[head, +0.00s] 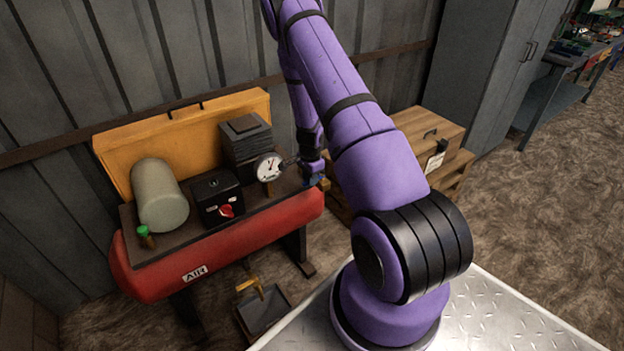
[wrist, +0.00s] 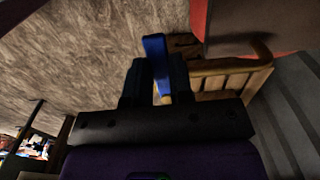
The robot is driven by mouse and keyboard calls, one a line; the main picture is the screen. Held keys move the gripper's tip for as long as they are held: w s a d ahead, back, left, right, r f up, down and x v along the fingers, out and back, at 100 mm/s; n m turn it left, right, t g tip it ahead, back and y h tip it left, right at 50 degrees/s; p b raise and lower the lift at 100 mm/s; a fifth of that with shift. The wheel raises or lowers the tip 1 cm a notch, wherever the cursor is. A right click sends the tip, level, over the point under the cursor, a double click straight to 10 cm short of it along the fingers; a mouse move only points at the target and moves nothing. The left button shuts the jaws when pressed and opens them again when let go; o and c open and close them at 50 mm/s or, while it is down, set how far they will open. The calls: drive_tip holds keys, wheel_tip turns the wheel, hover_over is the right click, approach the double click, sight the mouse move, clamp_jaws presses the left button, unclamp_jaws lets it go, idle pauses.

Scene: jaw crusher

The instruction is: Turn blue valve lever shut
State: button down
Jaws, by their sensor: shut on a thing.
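The blue valve lever (wrist: 155,50) shows in the wrist view, standing between the two dark fingers of my gripper (wrist: 158,75). My gripper is shut on the lever. In the head view my gripper (head: 316,180) is at the right end of the red air tank (head: 225,245), and only a small bit of blue shows there. Most of the lever is hidden in the head view by my arm and gripper. A brass-coloured pipe (wrist: 235,68) lies beside the lever in the wrist view. The valve body cannot be made out clearly.
Wooden crates (head: 428,136) are right of my gripper. A tray (head: 263,309) lies below.

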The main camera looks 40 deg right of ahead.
drive_tip(key=shift+w+m, duration=0.15)
drive_tip(key=shift+m, duration=0.15)
drive_tip(key=c, duration=1)
unclamp_jaws()
wheel_tip(320, 180, up, 11)
idle(0.3)
drive_tip(key=s+a+r+n+t+y, duration=0.1)
drive_tip(key=s+a+r+n, duration=0.15)
drive_tip(key=a+r, duration=0.55)
drive_tip(key=s+a+r+n+t, duration=0.1)
drive_tip(key=a+r+n, duration=0.3)
drive_tip(key=r, duration=0.8)
drive_tip(key=s+a+r+n+t+y, duration=0.1)
drive_tip(key=s+a+r+n, duration=0.15)
drive_tip(key=a+r, duration=0.55)
drive_tip(key=s+a+r+n, duration=0.2)
drive_tip(key=s+r+n, duration=0.1)
drive_tip(key=s, duration=0.4)
drive_tip(key=s+a+r+n+t+h, duration=0.1)
drive_tip(key=s+a+r+n, duration=0.2)
drive_tip(key=s, duration=0.4)
drive_tip(key=s+a+r+n+t+h, duration=0.1)
drive_tip(key=s+a+r+n, duration=0.2)
drive_tip(key=s+r+n, duration=0.2)
drive_tip(key=s+r, duration=0.2)
drive_tip(key=s, duration=0.1)
drive_tip(key=shift+a, duration=0.2)
